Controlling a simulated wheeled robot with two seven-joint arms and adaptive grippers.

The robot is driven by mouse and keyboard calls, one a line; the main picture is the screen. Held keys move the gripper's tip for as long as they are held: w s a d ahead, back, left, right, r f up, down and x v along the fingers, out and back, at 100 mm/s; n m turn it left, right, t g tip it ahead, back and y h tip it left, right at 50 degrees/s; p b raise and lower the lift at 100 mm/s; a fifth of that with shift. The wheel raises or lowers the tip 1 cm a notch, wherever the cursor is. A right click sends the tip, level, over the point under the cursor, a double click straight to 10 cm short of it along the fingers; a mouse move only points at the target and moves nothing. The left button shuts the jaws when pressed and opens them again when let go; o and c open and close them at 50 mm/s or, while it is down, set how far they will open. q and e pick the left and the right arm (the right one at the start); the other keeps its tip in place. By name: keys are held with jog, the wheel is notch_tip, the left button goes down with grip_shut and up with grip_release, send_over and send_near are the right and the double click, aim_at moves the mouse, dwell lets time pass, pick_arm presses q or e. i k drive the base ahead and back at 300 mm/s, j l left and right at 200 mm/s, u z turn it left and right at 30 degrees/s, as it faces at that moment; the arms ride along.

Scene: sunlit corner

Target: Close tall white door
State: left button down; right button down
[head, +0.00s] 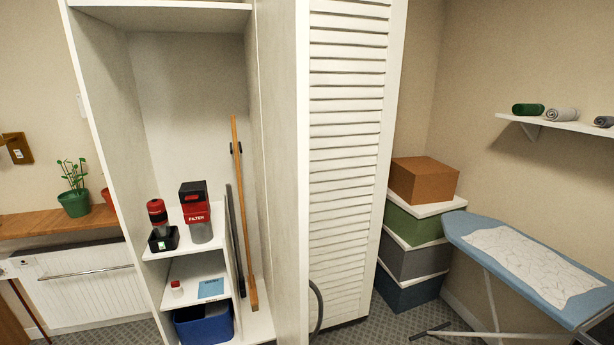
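A tall white cabinet (108,170) stands in the middle left with its left section open and its inside showing. A tall, plain white panel (303,200) stands at the right of the opening, seen nearly edge-on. It looks like a door swung out toward me, and its lower end runs out of the picture. To its right is a tall white louvered door panel (348,150), which looks shut. A dark curved piece (318,300) shows low between the two; I cannot tell what it belongs to. Neither of my grippers is in view.
Inside the cabinet are a red-and-grey filter canister (199,215), a blue bin (203,322) and a long wooden handle (243,200). Stacked boxes (415,225) and a blue ironing board (570,305) stand right. Some grey floor (390,325) is bare.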

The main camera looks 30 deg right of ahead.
aim_at(281, 28)
jog(key=k+l, duration=0.1)
jog(key=l, duration=0.85)
jog(key=i+l, duration=0.1)
jog(key=l, duration=0.2)
jog(key=i+l, duration=0.1)
jog(key=l, duration=0.25)
jog(key=k+l+u, duration=0.2)
jog(key=k+u, duration=0.15)
jog(key=k, duration=0.3)
jog(key=k+u, duration=0.3)
jog(key=k, duration=0.35)
